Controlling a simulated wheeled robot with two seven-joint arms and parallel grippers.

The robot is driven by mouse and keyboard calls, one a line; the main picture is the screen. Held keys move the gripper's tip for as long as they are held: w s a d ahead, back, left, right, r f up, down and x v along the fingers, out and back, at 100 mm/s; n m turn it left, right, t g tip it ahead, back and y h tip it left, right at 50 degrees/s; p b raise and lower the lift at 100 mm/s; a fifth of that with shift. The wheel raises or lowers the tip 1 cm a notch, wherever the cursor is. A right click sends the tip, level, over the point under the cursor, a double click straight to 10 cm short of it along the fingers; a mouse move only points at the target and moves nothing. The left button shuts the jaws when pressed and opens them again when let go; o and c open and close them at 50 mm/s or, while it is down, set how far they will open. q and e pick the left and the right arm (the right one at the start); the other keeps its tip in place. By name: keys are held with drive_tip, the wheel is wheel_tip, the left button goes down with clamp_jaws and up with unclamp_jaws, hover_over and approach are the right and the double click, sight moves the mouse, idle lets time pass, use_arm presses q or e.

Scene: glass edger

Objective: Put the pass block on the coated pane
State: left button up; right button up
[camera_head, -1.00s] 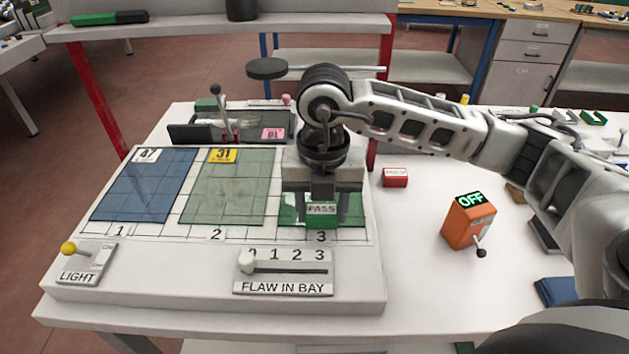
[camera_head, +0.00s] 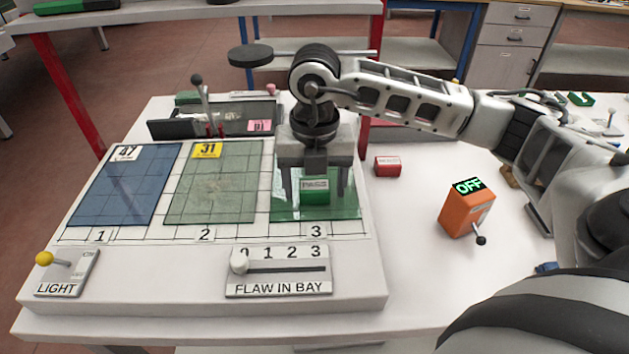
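The green pass block (camera_head: 314,192), labelled PASS, appears to rest on the green pane (camera_head: 345,208) in bay 3. My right gripper (camera_head: 315,195) is above that pane, pointing down. Its fingers stand apart on either side of the block, with gaps showing, and hide part of the pane. A blue pane (camera_head: 125,192) tagged 47 lies in bay 1. A grey-green pane (camera_head: 215,190) tagged 31 lies in bay 2. I cannot tell by sight which pane is coated. My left gripper is out of view.
A flaw slider (camera_head: 239,262) and a yellow-knobbed light lever (camera_head: 45,259) are at the front. A red block (camera_head: 387,166) and an orange OFF box (camera_head: 467,212) stand to the right. A dark tray (camera_head: 220,122) with a lever is behind. White table shows between them.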

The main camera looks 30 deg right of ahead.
sight(314, 185)
wheel_tip(314, 185, up, 7)
drive_tip(key=shift+r, duration=0.45)
idle(0.6)
